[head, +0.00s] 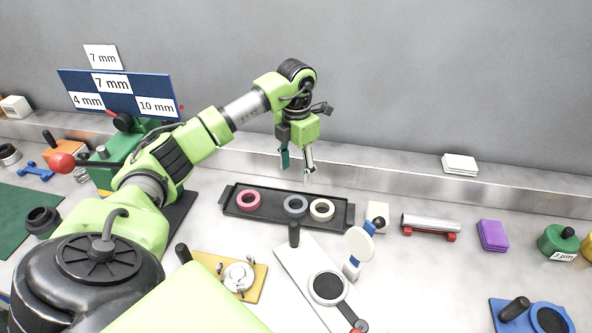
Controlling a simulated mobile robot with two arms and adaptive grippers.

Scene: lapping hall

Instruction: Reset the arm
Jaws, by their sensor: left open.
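My left arm reaches in from the left in the head view. Its gripper (298,163) points down and is open, with a gap between its two fingers and nothing in it. It hangs above the back edge of a black tray (272,221). The tray holds a pink ring (248,209), a grey ring (286,206) and a cream ring (312,209). The gripper looks clear of the rings. My right gripper does not show.
A white plate (292,262) with a black-rimmed disc stands in front of the tray. A metal cylinder (431,222) on a red stand, a purple block (492,235) and a green weight (557,243) are to the right. A blue sign board (118,93) stands at left.

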